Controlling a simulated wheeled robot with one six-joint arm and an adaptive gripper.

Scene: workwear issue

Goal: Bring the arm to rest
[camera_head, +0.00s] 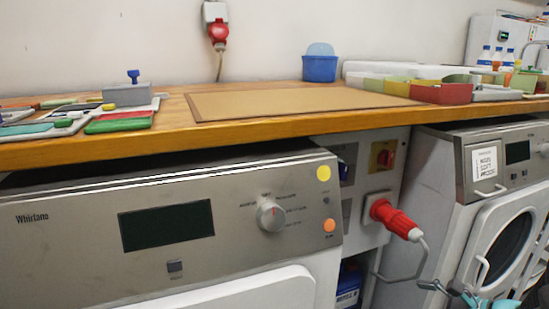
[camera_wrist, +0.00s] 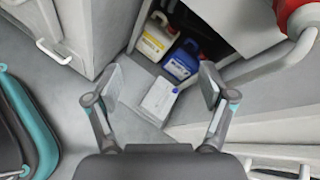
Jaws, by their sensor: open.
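My gripper (camera_wrist: 162,88) is open in the wrist view, with its two fingers spread and nothing between the pads. It points down toward the grey floor (camera_wrist: 130,118) in front of the machines. A white box (camera_wrist: 160,98) shows beyond the fingertips, lower down and apart from them. In the head view, a small grey and teal piece at the bottom right edge may be part of my arm; most of the arm is out of that view.
A red plug (camera_head: 393,217) with a grey cable juts from the panel between two washing machines (camera_head: 168,235). A blue jug (camera_wrist: 181,60) and a white jug (camera_wrist: 157,38) stand below. A wooden worktop (camera_head: 255,127) carries a brown board (camera_head: 290,100) and several bins.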

